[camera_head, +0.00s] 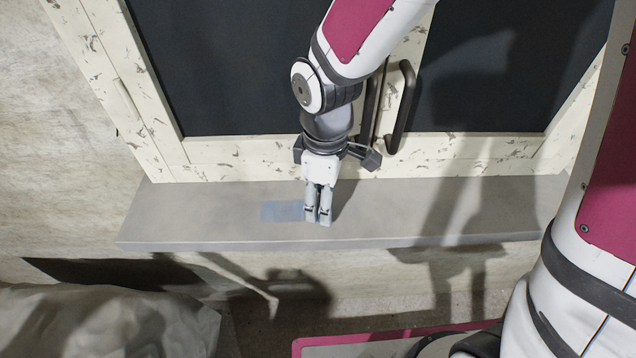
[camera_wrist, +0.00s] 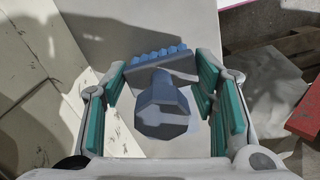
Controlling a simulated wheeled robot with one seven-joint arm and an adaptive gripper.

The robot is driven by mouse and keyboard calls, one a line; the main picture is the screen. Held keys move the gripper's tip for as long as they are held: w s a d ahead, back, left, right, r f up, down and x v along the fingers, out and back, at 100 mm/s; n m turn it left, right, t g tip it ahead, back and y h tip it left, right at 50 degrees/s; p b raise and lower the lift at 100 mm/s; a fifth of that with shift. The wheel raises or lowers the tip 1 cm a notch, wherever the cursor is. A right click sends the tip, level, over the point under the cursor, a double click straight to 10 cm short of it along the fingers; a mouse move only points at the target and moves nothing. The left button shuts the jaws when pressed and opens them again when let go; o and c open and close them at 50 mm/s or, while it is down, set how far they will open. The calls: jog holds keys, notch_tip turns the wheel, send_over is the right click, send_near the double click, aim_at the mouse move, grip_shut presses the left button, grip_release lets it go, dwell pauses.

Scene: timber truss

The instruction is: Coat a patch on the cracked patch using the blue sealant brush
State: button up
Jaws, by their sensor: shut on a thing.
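My gripper (camera_head: 318,218) points down over the grey sill (camera_head: 400,215) below the window. In the wrist view, the blue sealant brush (camera_wrist: 162,105) sits between the fingers of my gripper (camera_wrist: 165,85), which is shut on it. Its faceted handle faces the camera, and a row of blue bristle tufts lies beyond. In the head view the fingers hide the brush. A flat bluish rectangular patch (camera_head: 280,211) lies on the sill just left of the fingertips. I see no clear cracks on it. I cannot tell whether the bristles touch the sill.
A cream window frame (camera_head: 235,152) with flaking paint and dark handles (camera_head: 402,105) stands right behind the sill. Crumpled sheeting (camera_head: 100,320) is at lower left. The wrist view shows wooden slats (camera_wrist: 300,45) and a red object (camera_wrist: 306,117) at right. The sill is clear to both sides.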

jog(key=shift+d+f, duration=0.1)
jog(key=shift+d, duration=0.7)
jog(key=shift+a+f, duration=0.15)
jog(key=shift+a, duration=1.45)
jog(key=shift+d+r+p, duration=0.25)
jog(key=shift+d+p, duration=0.15)
jog(key=shift+d, duration=0.3)
jog(key=shift+d+f, duration=0.1)
jog(key=shift+d, duration=0.8)
jog(key=shift+a+f, duration=0.1)
jog(key=shift+a, duration=1.5)
jog(key=shift+d+p, duration=0.65)
jog(key=shift+d, duration=0.95)
jog(key=shift+a, duration=1.65)
notch_tip(320, 180, up, 6)
jog(key=p, duration=0.3)
